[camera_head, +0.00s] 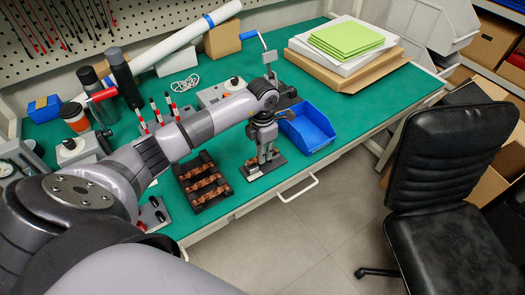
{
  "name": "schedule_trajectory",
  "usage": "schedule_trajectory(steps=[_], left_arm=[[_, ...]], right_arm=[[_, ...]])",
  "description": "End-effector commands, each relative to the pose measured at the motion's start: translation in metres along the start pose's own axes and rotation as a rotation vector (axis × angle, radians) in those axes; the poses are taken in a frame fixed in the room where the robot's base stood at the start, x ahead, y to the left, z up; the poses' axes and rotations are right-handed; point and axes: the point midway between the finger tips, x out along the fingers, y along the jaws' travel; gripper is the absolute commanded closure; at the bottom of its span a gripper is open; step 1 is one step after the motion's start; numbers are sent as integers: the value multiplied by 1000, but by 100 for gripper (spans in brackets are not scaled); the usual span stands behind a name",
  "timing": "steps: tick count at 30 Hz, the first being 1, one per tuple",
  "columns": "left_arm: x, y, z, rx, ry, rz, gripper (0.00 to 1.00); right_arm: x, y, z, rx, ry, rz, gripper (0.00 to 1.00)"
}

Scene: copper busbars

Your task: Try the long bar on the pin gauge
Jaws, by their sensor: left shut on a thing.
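My left gripper (263,158) points down over a small dark plate (277,162) near the front edge of the green bench. It is shut on a small piece, seemingly a copper bar; the fingers hide most of it, and I cannot tell its length or whether it touches the plate. I cannot tell for sure whether this plate is the pin gauge. A dark rack (183,169) left of it holds several copper bars (206,181) side by side. My right gripper is out of view.
A blue bin (308,130) stands close right of the gripper. A grey fixture (153,214), partly hidden by my arm, lies at the front left. Red-handled tools (155,112) stand behind my arm. A black chair (452,170) is at the right. Green bench (368,107) is clear right of the bin.

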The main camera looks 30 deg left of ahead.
Motion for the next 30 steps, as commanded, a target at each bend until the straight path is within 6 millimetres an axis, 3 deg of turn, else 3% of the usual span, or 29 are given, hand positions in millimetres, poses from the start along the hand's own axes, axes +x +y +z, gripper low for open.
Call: schedule_trajectory(steps=[30], left_arm=[[15,0,0,0,1,1,100]], right_arm=[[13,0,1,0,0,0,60]])
